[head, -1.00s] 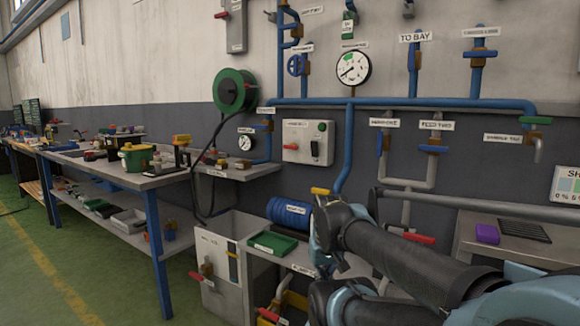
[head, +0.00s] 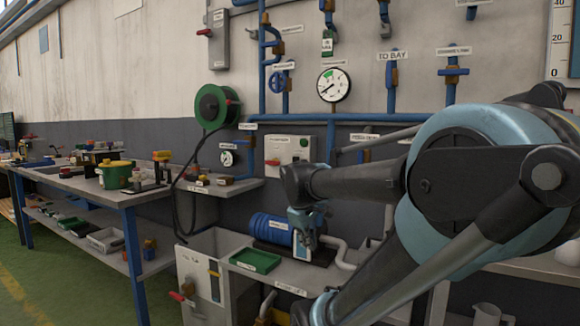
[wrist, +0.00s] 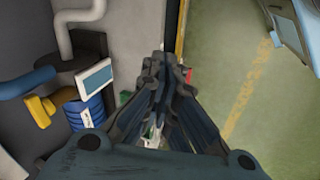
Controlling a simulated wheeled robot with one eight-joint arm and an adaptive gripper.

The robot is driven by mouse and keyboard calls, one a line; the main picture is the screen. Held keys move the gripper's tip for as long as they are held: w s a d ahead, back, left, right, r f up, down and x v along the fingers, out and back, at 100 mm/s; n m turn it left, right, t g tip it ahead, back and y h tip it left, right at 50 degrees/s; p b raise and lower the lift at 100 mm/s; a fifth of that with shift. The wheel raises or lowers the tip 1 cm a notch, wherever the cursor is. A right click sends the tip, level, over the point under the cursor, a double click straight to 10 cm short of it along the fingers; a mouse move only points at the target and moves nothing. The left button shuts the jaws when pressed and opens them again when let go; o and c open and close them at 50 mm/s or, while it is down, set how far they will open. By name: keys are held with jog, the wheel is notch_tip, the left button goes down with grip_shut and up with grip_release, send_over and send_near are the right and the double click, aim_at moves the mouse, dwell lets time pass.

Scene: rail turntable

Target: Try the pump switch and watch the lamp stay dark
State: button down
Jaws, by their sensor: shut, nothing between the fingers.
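The pale wall box (head: 288,150) carries a dark knob, a red handle at its left and a small green round piece (head: 303,142) at its upper right. Its label is too small to read, and I cannot tell from its look which part is the lamp or whether it is lit. My gripper (head: 304,240) hangs below and in front of the box, by the blue pump (head: 268,228), apart from the box. In the wrist view my gripper (wrist: 165,68) is shut and empty, with its fingers pointing away from the camera.
A round gauge (head: 333,85) and blue pipes are on the wall above. A green tray (head: 255,260) lies on the low bench left of my gripper. A workbench (head: 130,200) stands at left, with green floor before it. My arm covers the right side.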

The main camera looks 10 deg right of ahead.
jog(key=w+a+r+n+t+h, duration=0.1)
jog(key=w+r+n, duration=0.5)
jog(key=w, duration=0.5)
jog(key=w+a+r+n+t+h, duration=0.2)
jog(key=w+r+n, duration=0.5)
jog(key=w, duration=0.5)
jog(key=w+a+r+n+t+h, duration=0.1)
jog(key=w+r+n+t, duration=0.1)
jog(key=w+r+n, duration=0.5)
jog(key=w+r, duration=0.3)
jog(key=w, duration=0.2)
jog(key=shift+w+a+h, duration=0.25)
jog(key=shift+a+h, duration=0.05)
jog(key=shift+a, duration=0.05)
jog(key=x, duration=0.4)
jog(key=r+x, duration=0.1)
jog(key=x, duration=0.3)
jog(key=w+d+r+x, duration=0.1)
jog(key=x, duration=0.4)
jog(key=shift+r, duration=0.2)
jog(key=shift+w+a+r, duration=0.1)
jog(key=shift+a, duration=0.1)
